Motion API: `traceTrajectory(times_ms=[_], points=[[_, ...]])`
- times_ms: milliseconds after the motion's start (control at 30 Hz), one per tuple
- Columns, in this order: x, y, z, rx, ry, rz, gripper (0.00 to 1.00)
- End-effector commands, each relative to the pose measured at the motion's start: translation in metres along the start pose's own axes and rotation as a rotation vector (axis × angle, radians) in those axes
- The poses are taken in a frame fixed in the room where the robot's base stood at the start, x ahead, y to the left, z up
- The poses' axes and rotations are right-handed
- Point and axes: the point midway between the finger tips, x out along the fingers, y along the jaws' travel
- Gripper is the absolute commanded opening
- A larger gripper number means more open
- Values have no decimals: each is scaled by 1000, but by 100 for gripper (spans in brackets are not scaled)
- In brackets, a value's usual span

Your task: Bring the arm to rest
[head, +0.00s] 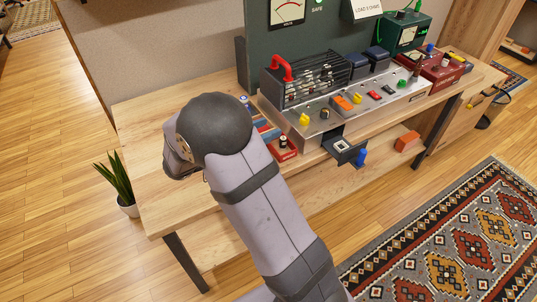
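My arm (262,205) rises from the bottom edge of the head view over the left half of the wooden table. It bends at a dark rounded joint (213,122). A short stretch of the arm (178,158) shows beyond that joint at its left. My gripper and its fingers cannot be seen, so I cannot tell whether they hold anything.
The table (150,108) is bare at its left end. A metal control panel (320,122) with coloured knobs stands to the right of the arm. A small dark drawer (343,150) sticks out of its front. A red block (282,150) sits near the joint. A potted plant (118,185) stands left.

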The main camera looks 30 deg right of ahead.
Motion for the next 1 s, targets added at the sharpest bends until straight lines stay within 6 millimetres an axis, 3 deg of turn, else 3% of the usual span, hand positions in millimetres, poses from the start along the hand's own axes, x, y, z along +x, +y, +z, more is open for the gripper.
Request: traceTrajectory(times_ms=[200,733,867,1000], points=[[-12,0,0,0,-1,-1,38],[-12,-2,-1,3,-5,-11,38],[-12,-16,-7,17,-32,-85,38],[-18,-50,-18,40,-104,-265,38]])
